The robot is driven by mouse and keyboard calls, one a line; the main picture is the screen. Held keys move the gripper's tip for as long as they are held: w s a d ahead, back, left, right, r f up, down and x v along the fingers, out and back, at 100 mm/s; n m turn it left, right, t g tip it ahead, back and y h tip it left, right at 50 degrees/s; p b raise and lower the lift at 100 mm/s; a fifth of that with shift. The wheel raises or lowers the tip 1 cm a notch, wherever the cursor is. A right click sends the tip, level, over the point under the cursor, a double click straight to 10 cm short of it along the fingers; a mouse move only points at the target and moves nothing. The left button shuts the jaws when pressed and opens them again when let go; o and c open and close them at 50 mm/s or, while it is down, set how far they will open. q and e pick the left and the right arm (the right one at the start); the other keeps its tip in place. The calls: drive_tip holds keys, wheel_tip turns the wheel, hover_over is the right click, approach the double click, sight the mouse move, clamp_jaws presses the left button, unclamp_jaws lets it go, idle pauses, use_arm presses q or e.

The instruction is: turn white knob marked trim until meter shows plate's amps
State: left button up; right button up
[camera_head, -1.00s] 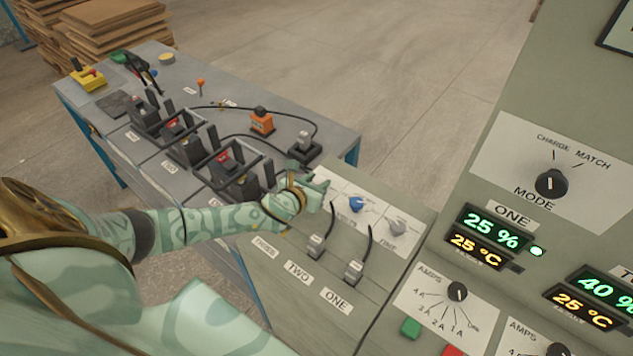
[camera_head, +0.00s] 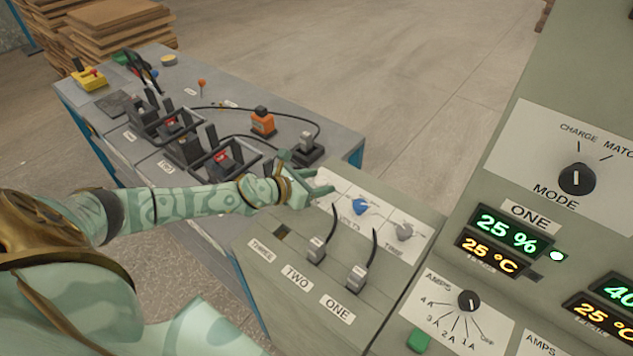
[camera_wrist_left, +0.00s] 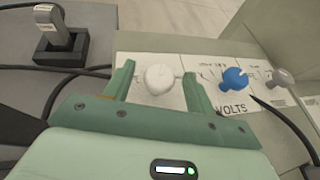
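My left gripper (camera_head: 318,184) is over the left end of a white-labelled panel. In the left wrist view its fingers (camera_wrist_left: 158,70) are open, one on each side of a white knob (camera_wrist_left: 159,80), with visible gaps. The label by this knob is hidden behind the gripper. To its right are a blue knob (camera_head: 360,206), marked VOLTS in the wrist view (camera_wrist_left: 233,79), and a grey knob (camera_head: 404,231), which also shows there (camera_wrist_left: 280,77); its small label is hard to read. I cannot make out a current meter or the plate's amps figure. My right gripper is not in view.
Two plugs (camera_head: 317,249) with black cables stand in front of the panel, beside an empty socket (camera_head: 282,232). A cabinet on the right carries a MODE knob (camera_head: 577,179), displays (camera_head: 507,230) and an AMPS dial (camera_head: 468,300). Battery trays are on the bench (camera_head: 330,146).

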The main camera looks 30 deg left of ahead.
use_arm(q)
drive_tip(key=shift+s, duration=0.1)
drive_tip(key=shift+s+a+r, duration=0.1)
drive_tip(key=shift+s+a, duration=0.1)
drive_tip(key=shift+s, duration=0.15)
drive_tip(key=v, duration=1.3)
drive_tip(key=shift+s+r, duration=0.25)
drive_tip(key=shift+s, duration=0.05)
drive_tip(key=shift+v, duration=0.8)
drive_tip(key=shift+a, duration=0.1)
